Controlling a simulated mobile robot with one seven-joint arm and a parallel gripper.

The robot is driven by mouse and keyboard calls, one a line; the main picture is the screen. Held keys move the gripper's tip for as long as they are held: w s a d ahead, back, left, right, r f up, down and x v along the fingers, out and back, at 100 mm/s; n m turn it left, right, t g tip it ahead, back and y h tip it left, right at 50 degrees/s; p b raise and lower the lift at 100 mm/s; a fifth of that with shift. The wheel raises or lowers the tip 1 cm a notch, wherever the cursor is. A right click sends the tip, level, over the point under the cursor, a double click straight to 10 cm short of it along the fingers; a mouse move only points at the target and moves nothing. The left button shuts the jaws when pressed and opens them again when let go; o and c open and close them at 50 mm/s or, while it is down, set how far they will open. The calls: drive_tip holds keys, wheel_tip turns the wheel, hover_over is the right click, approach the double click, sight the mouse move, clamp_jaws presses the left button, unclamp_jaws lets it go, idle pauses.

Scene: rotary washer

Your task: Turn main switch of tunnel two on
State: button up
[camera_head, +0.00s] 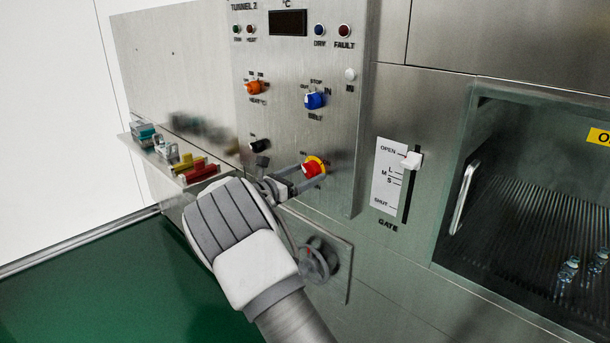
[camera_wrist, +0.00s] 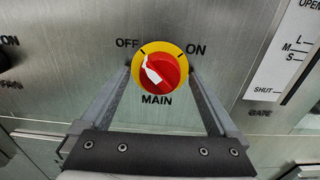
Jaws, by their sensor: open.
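The main switch is a red knob on a yellow ring, seen in the head view (camera_head: 312,169) and centred in the wrist view (camera_wrist: 170,75). OFF is printed at its upper left, ON at its upper right and MAIN below. Its white pointer (camera_wrist: 152,70) leans up-left, toward the OFF side. My gripper (camera_wrist: 158,78) is open, with one finger on each side of the knob; I cannot tell whether either finger touches it. In the head view my gripper (camera_head: 298,180) reaches the lower part of the TUNNEL 2 panel (camera_head: 290,130).
Above the switch are an orange heat knob (camera_head: 254,87) and a blue belt knob (camera_head: 315,99). A black knob (camera_head: 260,146) is at left. A gate slider (camera_head: 411,160) is at right. A ledge (camera_head: 150,155) with coloured items sits left of my wrist.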

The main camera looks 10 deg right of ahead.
drive_tip(key=c, duration=1.4)
drive_tip(key=shift+o, duration=0.2)
drive_tip(key=shift+m+b, duration=0.3)
drive_tip(key=m+b, duration=0.2)
drive_tip(key=shift+f+m, duration=0.2)
drive_tip(key=shift+m, duration=0.1)
drive_tip(key=m+b, duration=0.5)
drive_tip(key=shift+f+b, duration=0.1)
drive_tip(key=shift+b, duration=0.3)
drive_tip(key=m+b, duration=0.6)
drive_tip(key=b, duration=0.1)
drive_tip(key=shift+m, duration=0.3)
drive_tip(key=m+b, duration=0.3)
drive_tip(key=shift+r, duration=0.3)
